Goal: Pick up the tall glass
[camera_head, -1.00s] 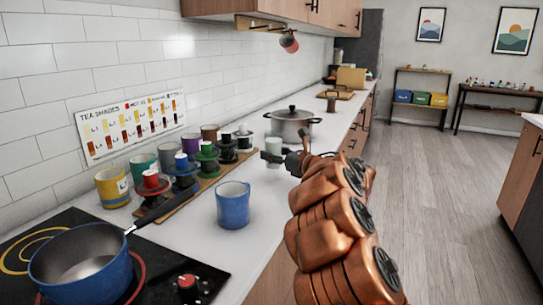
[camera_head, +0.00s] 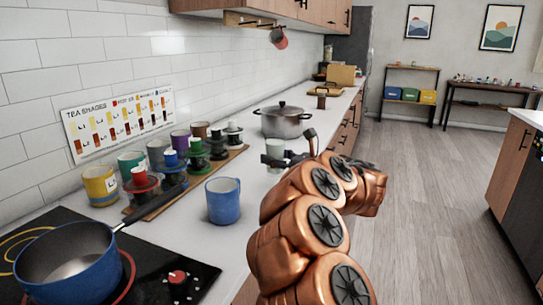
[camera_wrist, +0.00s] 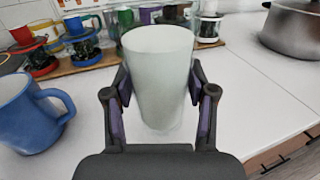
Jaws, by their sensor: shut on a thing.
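The tall glass (camera_wrist: 158,75) is pale, frosted and upright. In the wrist view it stands between the two fingers of my gripper (camera_wrist: 160,105), which press on its sides from left and right. In the head view the glass (camera_head: 275,148) shows small beside my gripper (camera_head: 276,160), over the counter behind the blue mug. My gripper is shut on the glass. I cannot tell whether its base touches the counter.
A blue mug (camera_head: 223,201) stands close by on the white counter (camera_head: 213,250). A steel pot (camera_head: 282,122) stands behind. Several coloured cups and stands line a wooden board (camera_head: 160,205) by the wall. A blue pan (camera_head: 72,265) sits on the black hob.

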